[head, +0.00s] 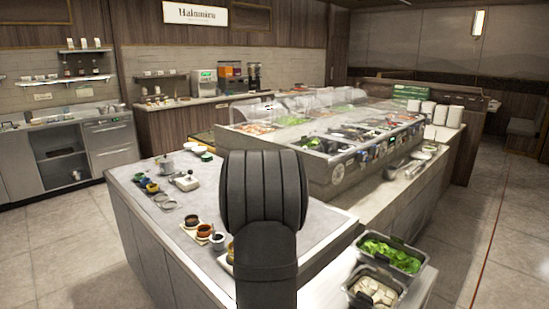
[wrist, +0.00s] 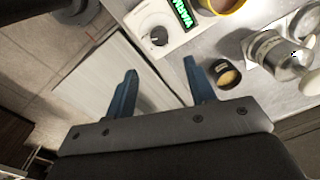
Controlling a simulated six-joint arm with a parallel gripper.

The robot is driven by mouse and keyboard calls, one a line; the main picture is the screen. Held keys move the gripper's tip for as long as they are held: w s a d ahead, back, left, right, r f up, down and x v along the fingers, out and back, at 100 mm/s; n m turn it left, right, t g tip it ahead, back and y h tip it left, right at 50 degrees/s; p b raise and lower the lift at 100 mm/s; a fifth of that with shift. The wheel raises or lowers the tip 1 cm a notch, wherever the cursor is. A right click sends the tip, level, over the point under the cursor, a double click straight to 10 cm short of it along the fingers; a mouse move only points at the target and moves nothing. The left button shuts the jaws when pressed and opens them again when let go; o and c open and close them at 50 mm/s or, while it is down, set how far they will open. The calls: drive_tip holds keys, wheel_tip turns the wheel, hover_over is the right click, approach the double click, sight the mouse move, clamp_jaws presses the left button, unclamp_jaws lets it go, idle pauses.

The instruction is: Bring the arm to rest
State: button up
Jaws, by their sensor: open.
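My gripper (wrist: 160,70) shows in the wrist view with its two blue fingers apart and nothing between them. It is over the edge of the pale counter, beside a small dark cup with tan contents (wrist: 226,76). In the head view my dark arm stands upright in front of the counter (head: 130,178) and hides part of its top. The gripper itself cannot be made out there.
Near the fingers in the wrist view are a white scale with a green display (wrist: 165,25), a yellow bowl (wrist: 222,5) and a metal pot (wrist: 272,55). In the head view, pans of greens (head: 390,256) and white pieces (head: 376,292) stand at the lower right.

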wheel_tip(320, 180, up, 7)
wheel_tip(320, 180, down, 18)
drive_tip(key=shift+w+a+r, duration=0.1)
drive_tip(key=shift+w+r, duration=0.05)
drive_tip(key=shift+r, duration=0.1)
drive_tip(key=shift+w+f+n, duration=0.1)
drive_tip(key=shift+f+n, duration=0.15)
drive_tip(key=shift+n, duration=0.05)
drive_tip(key=n, duration=0.4)
drive_tip(key=shift+r, duration=0.1)
drive_tip(key=n, duration=0.4)
drive_tip(key=shift+w, duration=0.1)
drive_tip(key=n, duration=0.4)
drive_tip(key=shift+a+g, duration=0.1)
drive_tip(key=shift+g, duration=0.2)
drive_tip(key=n, duration=0.4)
drive_tip(key=shift+n, duration=0.3)
